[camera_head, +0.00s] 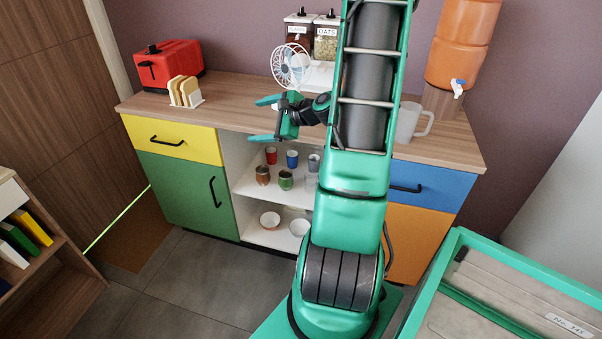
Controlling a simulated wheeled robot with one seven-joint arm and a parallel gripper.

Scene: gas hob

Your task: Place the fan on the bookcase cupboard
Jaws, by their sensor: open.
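A small white and blue fan (291,66) stands on the wooden countertop in front of two jars. My arm hides what is to the right of it. My gripper (257,119) is open and empty, fingers pointing left. In the picture it is just below and left of the fan, over the counter's front edge; its fingers do not hold the fan. A wooden bookcase (65,262) with several books stands at the lower left and is cut off by the frame. It looks like the bookcase cupboard; only a corner of its top shows.
The counter (240,88) also holds a red toaster (170,64), a toast rack (185,92), a grey mug (410,122) and an orange dispenser (465,45). Cups and bowls stand on open shelves below. Grey floor (185,285) lies between counter and bookcase.

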